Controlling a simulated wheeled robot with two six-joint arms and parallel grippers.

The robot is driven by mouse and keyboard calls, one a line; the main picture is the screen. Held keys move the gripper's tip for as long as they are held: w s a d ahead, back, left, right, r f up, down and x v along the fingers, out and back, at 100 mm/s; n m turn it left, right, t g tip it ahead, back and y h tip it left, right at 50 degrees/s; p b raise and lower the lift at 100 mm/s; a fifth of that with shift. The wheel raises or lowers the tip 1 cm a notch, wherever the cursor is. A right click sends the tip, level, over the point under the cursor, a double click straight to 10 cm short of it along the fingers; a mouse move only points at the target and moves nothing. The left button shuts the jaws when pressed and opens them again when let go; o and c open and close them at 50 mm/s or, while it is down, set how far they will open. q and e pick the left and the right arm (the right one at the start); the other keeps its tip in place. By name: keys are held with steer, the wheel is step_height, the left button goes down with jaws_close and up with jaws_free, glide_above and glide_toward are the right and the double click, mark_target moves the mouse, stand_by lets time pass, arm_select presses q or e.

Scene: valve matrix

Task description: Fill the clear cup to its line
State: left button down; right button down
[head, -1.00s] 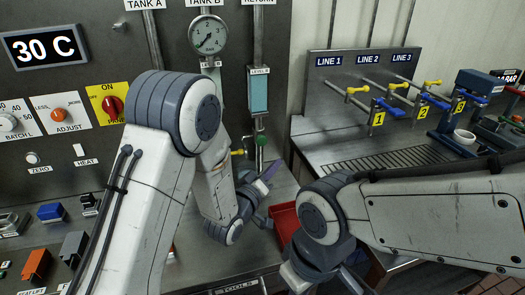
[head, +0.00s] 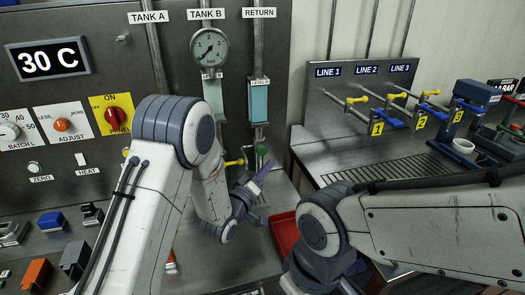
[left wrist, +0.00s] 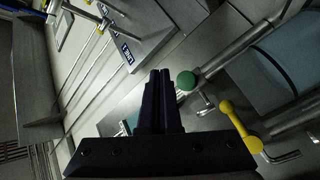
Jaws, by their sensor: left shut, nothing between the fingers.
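I cannot make out a clear cup or its fill line in either view. My left gripper (head: 264,170) is shut and empty in front of the panel, just below the green knob (head: 262,150) on the return pipe. In the left wrist view its dark fingers (left wrist: 158,75) are together, and the green knob (left wrist: 186,80) shows just right of their tips. I cannot tell whether they touch. A yellow valve handle (head: 233,163) is left of the gripper; a yellow handle also shows in the left wrist view (left wrist: 240,125). My right gripper is out of view.
A red tray (head: 285,235) lies below the left gripper, partly behind my right arm. The right bench has yellow-and-blue valves (head: 356,101) on three lines, a drain grate (head: 375,166) and a white cup (head: 464,146). A blue-green level gauge (head: 258,103) is above the green knob.

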mark_target(265, 151)
arm_select(q)
steer(key=shift+w+a, duration=0.25)
steer(key=shift+w, duration=0.45)
steer(key=shift+w+a, duration=0.2)
steer(key=shift+w, duration=0.5)
steer(key=shift+w+a, duration=0.25)
steer(key=shift+w, duration=0.45)
steer(key=shift+w+b, duration=0.15)
steer(key=shift+b, duration=0.15)
steer(key=shift+w+a, duration=0.15)
steer(key=shift+w, duration=0.1)
steer(key=shift+w+a, duration=0.2)
steer(key=shift+w, duration=0.4)
stand_by(0.9)
steer(key=shift+s+b, duration=0.15)
steer(key=shift+b, duration=0.15)
steer(key=shift+s+d, duration=0.35)
steer(key=shift+s, duration=0.5)
